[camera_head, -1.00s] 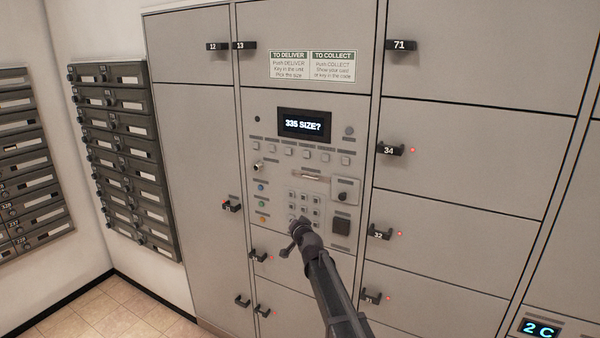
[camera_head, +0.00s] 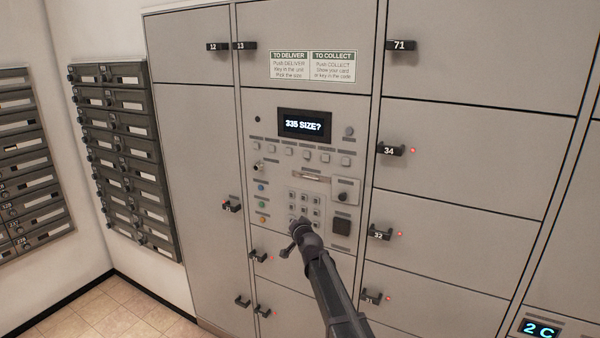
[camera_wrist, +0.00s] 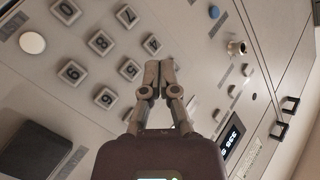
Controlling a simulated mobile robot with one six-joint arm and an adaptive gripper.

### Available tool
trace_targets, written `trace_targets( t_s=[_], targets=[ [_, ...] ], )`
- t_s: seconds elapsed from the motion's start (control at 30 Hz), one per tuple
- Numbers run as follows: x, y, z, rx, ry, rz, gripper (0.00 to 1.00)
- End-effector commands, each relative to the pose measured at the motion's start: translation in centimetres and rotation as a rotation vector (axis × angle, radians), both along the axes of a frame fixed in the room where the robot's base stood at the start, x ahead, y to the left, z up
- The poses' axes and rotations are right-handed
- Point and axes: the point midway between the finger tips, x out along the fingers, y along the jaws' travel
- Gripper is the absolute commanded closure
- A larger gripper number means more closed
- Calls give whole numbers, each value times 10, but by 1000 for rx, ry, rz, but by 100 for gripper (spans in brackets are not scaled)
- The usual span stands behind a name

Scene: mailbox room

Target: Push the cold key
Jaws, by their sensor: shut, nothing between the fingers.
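The locker control panel stands in front of me, with a lit display (camera_head: 304,125) reading "335 SIZE?". Below the display is a row of square keys (camera_head: 306,154) with small label strips above them. The labels are too small to read, so I cannot tell which key is the cold one. My gripper (camera_head: 295,223) is at the lower edge of the number keypad (camera_head: 304,199), covering part of it. In the wrist view my gripper (camera_wrist: 160,66) is shut and empty beside the number keys (camera_wrist: 101,43). I cannot tell if the fingertips touch the panel.
A blue button (camera_head: 261,187) and other coloured buttons line the keypad's left side. A dark square pad (camera_head: 341,227) and a knob (camera_head: 343,196) are to its right. Locker handles jut out around the panel, including handle 34 (camera_head: 391,150). Mailboxes (camera_head: 125,150) hang at left.

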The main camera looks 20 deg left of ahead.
Motion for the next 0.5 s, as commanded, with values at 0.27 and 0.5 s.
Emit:
trace_targets(
  t_s=[0.27, 0.5],
  targets=[
    [0, 0, 0, 0, 0, 0, 100],
    [0, -6, -2, -9, 4, 0, 100]
  ],
)
